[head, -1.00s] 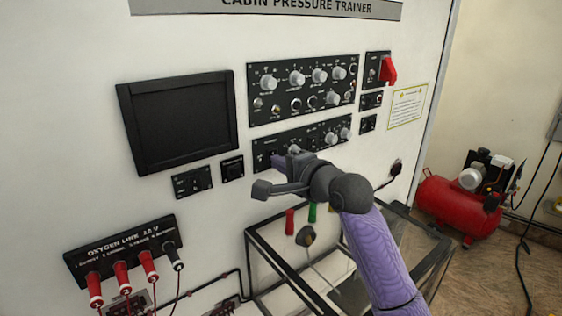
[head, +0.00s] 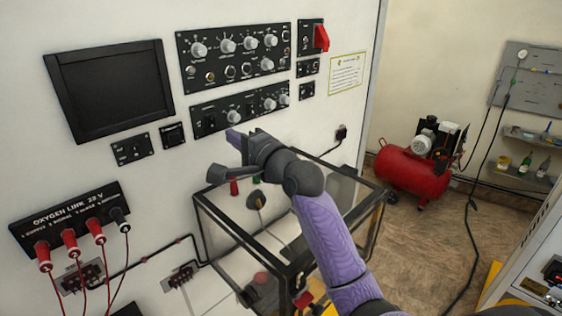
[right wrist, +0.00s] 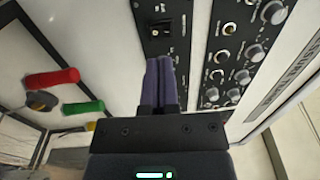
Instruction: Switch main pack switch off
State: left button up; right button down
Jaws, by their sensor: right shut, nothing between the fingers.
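My right gripper (head: 233,138) is shut and empty, at the lower edge of the lower black control panel (head: 222,107) in the head view. In the right wrist view, its two purple fingers (right wrist: 165,72) are together and point at a panel with a black rocker switch (right wrist: 160,29). The fingertips appear just short of this switch; I cannot tell whether they touch the panel. The labels are too small to read, so I cannot tell which switch is the main pack switch or its position. My left gripper is not in view.
The upper knob panel (head: 235,55) and a red-covered switch (head: 321,38) are above. A dark-framed glass case (head: 205,215) stands below my right arm. Red plugs with cables (head: 70,240) are at the lower left. A red compressor (head: 412,172) stands on the floor at right.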

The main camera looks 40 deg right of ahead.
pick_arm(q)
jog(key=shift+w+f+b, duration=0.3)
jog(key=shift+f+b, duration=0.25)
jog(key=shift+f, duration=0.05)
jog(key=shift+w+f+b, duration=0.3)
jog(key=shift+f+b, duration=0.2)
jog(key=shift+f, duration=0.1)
pick_arm(e)
jog(key=s+f, duration=0.1)
jog(key=s, duration=0.7)
jog(key=shift+d+f, duration=0.15)
jog(key=shift+d, duration=0.25)
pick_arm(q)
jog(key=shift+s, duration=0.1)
pick_arm(e)
jog(key=shift+s, duration=0.1)
